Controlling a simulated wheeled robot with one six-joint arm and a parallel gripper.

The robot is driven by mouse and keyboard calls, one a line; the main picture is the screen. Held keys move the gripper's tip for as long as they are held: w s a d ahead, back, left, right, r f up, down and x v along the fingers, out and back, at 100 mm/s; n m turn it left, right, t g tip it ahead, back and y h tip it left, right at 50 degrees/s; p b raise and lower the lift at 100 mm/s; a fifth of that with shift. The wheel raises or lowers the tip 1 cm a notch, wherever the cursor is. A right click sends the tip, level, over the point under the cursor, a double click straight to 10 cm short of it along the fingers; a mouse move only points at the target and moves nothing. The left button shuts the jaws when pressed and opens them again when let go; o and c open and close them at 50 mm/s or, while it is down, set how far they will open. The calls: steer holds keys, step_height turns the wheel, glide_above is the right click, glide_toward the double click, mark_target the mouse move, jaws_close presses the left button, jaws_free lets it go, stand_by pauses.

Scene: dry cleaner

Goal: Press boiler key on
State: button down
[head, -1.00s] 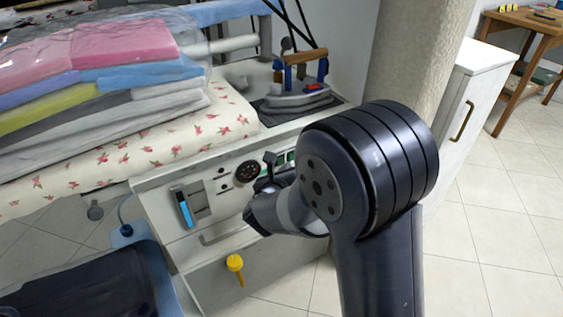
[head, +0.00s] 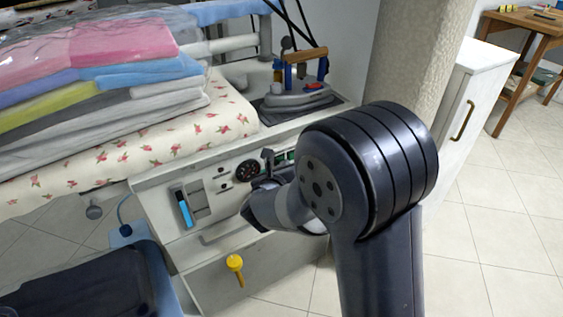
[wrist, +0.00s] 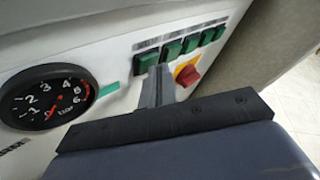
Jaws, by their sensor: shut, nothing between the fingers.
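A row of several green keys is on the white panel in the wrist view. The leftmost green key (wrist: 146,62) is just beyond the tip of my gripper (wrist: 157,76). Labels above the keys are too blurred to read, so I cannot tell which is the boiler key. My gripper is shut and empty, its fingers pointing at the panel close below the leftmost key and the second green key (wrist: 171,50). I cannot tell whether it touches. In the head view my gripper (head: 267,157) is partly hidden by my arm, which also hides most of the keys.
A round black gauge (wrist: 45,97) is left of the keys. A red knob on a yellow plate (wrist: 187,74) sits right of my fingers. An iron (head: 298,95) stands on top, beside folded, plastic-wrapped clothes (head: 100,60). A yellow knob (head: 235,263) is lower on the front.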

stand_by(0.4)
steer(key=shift+s+d+b, duration=0.25)
steer(key=shift+s+b, duration=0.15)
steer(key=shift+b, duration=0.1)
steer(key=s+d+b, duration=0.2)
steer(key=s, duration=0.1)
steer(key=s+d+b, duration=0.1)
steer(key=s, duration=0.1)
steer(key=shift+d, duration=0.15)
stand_by(0.4)
